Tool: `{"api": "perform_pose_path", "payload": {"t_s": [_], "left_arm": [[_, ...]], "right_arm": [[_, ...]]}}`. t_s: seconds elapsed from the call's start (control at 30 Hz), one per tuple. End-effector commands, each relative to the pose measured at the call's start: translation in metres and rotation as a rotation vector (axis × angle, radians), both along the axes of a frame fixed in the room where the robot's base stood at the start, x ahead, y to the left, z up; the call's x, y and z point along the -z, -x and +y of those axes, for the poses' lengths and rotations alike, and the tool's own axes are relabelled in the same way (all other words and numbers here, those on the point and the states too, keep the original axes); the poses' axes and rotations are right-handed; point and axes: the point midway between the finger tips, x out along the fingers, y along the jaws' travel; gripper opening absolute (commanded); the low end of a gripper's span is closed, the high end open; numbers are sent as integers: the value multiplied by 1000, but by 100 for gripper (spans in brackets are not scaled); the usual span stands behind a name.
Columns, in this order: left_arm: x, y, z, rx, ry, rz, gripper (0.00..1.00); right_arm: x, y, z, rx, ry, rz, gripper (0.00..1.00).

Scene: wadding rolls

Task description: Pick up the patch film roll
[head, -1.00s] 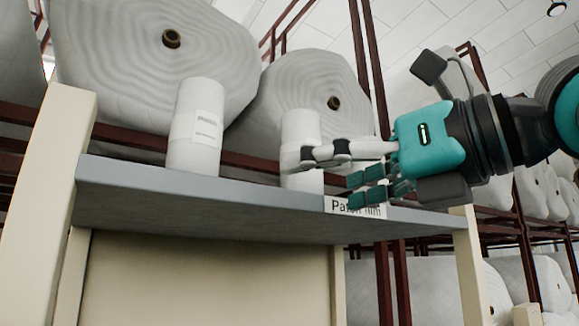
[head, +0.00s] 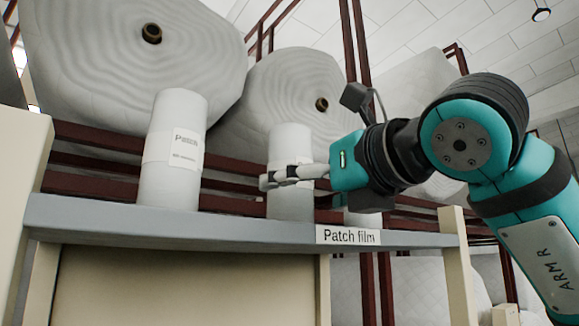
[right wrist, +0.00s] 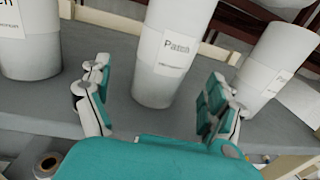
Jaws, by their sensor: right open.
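Three white patch film rolls stand upright in a row on a grey shelf (head: 270,226). The left roll (head: 172,187) has a printed label. The middle roll (head: 291,145) is partly covered by my right gripper (head: 292,177). The right roll (head: 363,219) is mostly hidden behind my arm. In the right wrist view, my right gripper (right wrist: 157,78) is open. The middle roll (right wrist: 166,60), labelled "Patch", stands between and just beyond its fingers. The left roll (right wrist: 28,45) and right roll (right wrist: 272,72) stand to either side. My left gripper is not in view.
A "Patch film" sign (head: 348,236) is on the shelf's front edge. Cream posts (head: 20,190) support the shelf. Large wadding rolls (head: 125,70) on dark red racks (head: 90,160) stand behind. There is bare shelf between the left and middle rolls.

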Motion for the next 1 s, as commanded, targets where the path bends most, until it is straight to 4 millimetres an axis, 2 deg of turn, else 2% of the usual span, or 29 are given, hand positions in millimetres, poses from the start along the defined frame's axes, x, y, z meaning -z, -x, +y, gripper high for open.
{"api": "perform_pose_path", "payload": {"t_s": [0.13,0.3,0.47,0.7,1.0], "left_arm": [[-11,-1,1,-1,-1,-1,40],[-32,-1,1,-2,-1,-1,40],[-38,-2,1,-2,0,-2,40],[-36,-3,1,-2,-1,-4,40],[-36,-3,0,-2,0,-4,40]], "right_arm": [[-3,-10,5,0,1,1,92],[-5,-32,17,-2,1,3,92],[-2,-46,25,-1,1,2,92],[0,-47,26,-1,0,0,92],[0,-47,26,-1,0,0,54]]}}
